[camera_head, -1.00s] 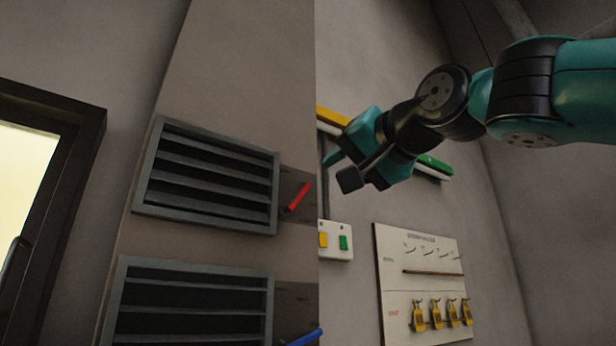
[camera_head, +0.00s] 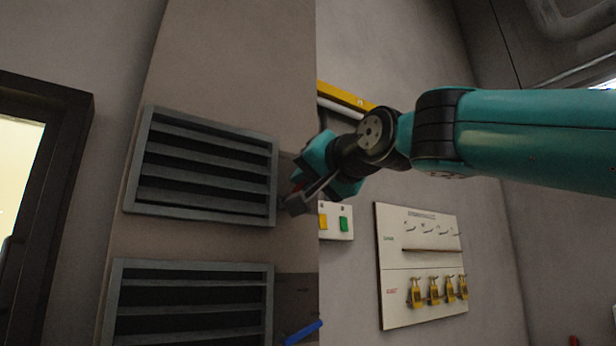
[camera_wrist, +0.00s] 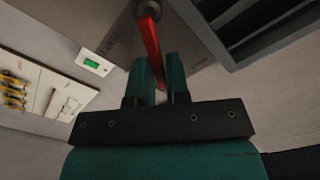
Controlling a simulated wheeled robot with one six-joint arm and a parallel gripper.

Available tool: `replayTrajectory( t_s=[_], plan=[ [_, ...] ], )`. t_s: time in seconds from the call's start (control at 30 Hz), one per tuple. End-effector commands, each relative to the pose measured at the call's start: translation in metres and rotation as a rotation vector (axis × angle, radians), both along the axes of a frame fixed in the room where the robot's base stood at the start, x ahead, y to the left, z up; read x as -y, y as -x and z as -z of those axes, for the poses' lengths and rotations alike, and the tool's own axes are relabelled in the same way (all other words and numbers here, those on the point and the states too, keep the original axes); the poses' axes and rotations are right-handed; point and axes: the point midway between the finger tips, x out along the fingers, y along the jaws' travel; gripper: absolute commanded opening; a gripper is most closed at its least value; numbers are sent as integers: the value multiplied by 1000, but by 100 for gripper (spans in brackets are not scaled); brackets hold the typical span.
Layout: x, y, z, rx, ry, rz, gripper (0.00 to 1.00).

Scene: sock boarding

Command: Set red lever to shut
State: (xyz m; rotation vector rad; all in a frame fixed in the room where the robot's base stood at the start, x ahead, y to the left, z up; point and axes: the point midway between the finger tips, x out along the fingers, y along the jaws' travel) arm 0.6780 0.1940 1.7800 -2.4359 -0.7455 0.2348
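The red lever (camera_wrist: 150,40) hangs from a round grey pivot on a brown plate in the wrist view. It runs down between the two teal fingers of my gripper (camera_wrist: 160,62). The gap between the fingers is narrow, about as wide as the lever, and I cannot tell whether both press on it. In the head view my gripper (camera_head: 298,197) is at the plate beside the upper vent.
Two slatted vents stand left, the upper (camera_head: 203,165) beside my gripper and the lower (camera_head: 190,305) below it. A blue lever (camera_head: 303,332) is underneath. A switch box (camera_head: 335,221) and a board with yellow padlocks (camera_head: 420,265) are right. A yellow bar (camera_head: 345,97) is above.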

Motion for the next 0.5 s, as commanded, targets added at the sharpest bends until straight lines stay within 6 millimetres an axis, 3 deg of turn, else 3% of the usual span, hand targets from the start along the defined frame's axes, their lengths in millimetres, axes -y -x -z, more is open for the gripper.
replayTrajectory(
  t_s=[0.07, 0.5],
  plan=[
    [0, 0, 0, 0, 0, 0, 0],
    [-2, 2, -1, 38, 56, 0, 0]
  ],
)
